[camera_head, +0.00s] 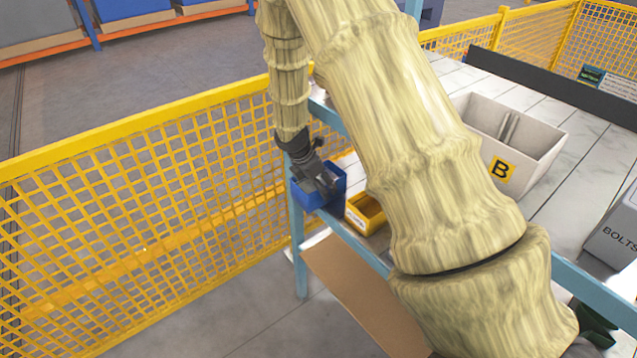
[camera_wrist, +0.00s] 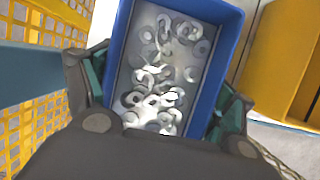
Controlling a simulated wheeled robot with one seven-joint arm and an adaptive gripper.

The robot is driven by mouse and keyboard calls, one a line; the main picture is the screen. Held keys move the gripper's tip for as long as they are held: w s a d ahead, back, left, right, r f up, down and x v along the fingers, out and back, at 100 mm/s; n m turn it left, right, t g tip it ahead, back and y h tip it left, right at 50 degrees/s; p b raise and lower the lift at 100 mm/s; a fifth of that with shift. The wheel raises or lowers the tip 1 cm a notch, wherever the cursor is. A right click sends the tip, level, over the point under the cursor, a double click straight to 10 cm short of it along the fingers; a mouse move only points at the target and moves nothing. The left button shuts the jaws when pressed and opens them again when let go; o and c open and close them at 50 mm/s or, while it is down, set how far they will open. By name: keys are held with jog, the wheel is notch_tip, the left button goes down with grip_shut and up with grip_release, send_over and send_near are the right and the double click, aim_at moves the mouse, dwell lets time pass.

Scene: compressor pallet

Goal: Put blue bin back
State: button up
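The blue bin (camera_head: 327,195) is at the left end of the workbench, beside the blue frame post. In the wrist view the blue bin (camera_wrist: 228,35) is seen from above, with many grey ring-shaped washers (camera_wrist: 160,75) inside. My gripper (camera_head: 322,180) is over the bin; in the wrist view its two fingers (camera_wrist: 165,95) lie along the bin's left and right outer walls, with the teal pads against them. The near end of the bin is hidden by my gripper. I cannot tell whether the bin's base touches a surface.
A yellow bin (camera_head: 366,213) stands just right of the blue bin and also shows in the wrist view (camera_wrist: 283,55). A yellow mesh fence (camera_head: 150,210) runs close on the left. A grey bin marked B (camera_head: 535,155) and a grey BOLTS box (camera_head: 612,238) stand on the bench.

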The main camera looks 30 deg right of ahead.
jog(key=shift+o, duration=1.2)
jog(key=shift+r, duration=0.1)
jog(key=b+v, duration=0.1)
jog(key=v, duration=0.6)
jog(key=shift+r, duration=0.3)
jog(key=shift+a, duration=0.15)
